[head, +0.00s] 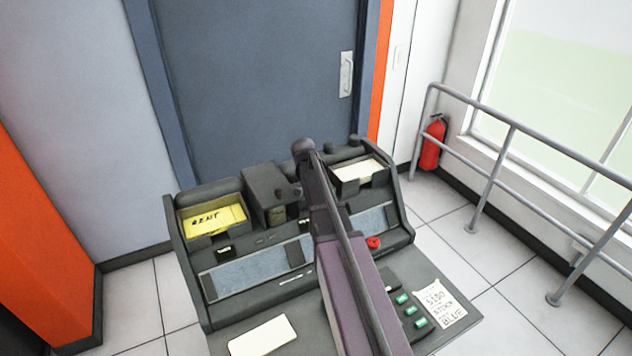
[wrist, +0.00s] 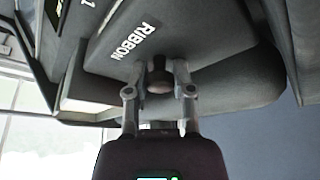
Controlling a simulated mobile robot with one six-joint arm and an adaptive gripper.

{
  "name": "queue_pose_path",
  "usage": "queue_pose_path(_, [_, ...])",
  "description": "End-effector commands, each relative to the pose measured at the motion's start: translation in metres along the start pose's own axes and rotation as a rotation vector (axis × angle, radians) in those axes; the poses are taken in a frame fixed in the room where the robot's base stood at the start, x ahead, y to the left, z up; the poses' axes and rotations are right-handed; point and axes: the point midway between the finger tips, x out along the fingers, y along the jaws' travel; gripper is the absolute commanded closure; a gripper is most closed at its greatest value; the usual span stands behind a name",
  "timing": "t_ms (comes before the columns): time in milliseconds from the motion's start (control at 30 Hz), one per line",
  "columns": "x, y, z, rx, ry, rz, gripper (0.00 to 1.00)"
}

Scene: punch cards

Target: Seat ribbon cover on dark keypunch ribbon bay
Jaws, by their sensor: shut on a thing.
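In the wrist view, my gripper (wrist: 158,72) is shut on the dark round knob (wrist: 158,84) of a dark grey cover (wrist: 110,58) with white lettering "RIBBON". The cover lies close against dark machine parts, and I cannot tell whether it rests fully down. In the head view, the dark keypunch (head: 190,292) stands in front of the door. My arm crosses it, and a dark boxy part (head: 262,190) shows at its top middle, beside my wrist. The ribbon bay cannot be made out clearly, partly hidden by my arm.
A tray with yellow cards (head: 228,214) is left of the boxy part, and a white card tray (head: 358,172) is right. A red button (head: 374,242), green keys (head: 403,299) and a note (head: 440,302) are on the keypunch. A railing (head: 510,135) stands at right.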

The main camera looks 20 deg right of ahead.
Motion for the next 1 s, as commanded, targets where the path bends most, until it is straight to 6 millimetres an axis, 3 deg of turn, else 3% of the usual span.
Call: queue_pose_path(1000, [0.0083, 0.0006, 0.0031, 0.000, 0.000, 0.000, 1.00])
